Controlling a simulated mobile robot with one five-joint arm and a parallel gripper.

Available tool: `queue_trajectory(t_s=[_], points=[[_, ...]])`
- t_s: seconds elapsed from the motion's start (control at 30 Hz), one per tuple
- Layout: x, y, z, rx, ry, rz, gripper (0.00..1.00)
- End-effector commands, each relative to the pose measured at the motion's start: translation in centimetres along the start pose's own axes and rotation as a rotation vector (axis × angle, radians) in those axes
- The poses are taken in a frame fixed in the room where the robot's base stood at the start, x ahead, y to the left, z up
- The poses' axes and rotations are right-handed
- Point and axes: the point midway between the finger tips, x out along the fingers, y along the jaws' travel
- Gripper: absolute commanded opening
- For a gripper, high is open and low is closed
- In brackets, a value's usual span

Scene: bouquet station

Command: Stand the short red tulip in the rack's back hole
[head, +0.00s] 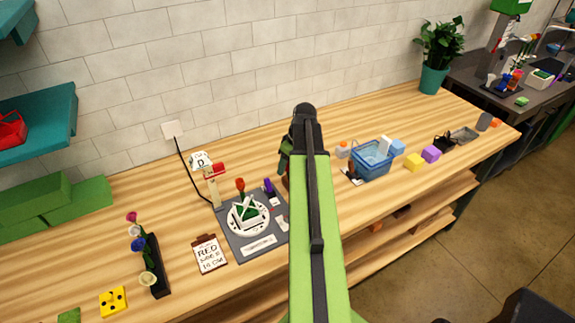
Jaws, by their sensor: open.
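A red tulip (240,184) stands upright above a green and white holder (247,209) on the grey mat, left of my arm. I cannot tell its length. My gripper's fingers are hidden behind the arm, so no hold shows.
A clipboard card (209,254) reading "RED" lies between the rack and the grey mat (240,243). A post with a red piece (214,170) stands at the mat's back. A yellow block (113,301) is left of the rack. A blue basket (371,165) stands right of my arm.

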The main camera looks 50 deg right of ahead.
Motion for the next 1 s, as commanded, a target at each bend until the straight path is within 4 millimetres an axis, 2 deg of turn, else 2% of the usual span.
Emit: queue_trajectory(t_s=[0.27,1.0], points=[[-0.3,0.0,0.0,0.0,0.0,0.0,0.56],[-3.8,-0.1,-0.1,-0.001,0.0,0.0,0.56]])
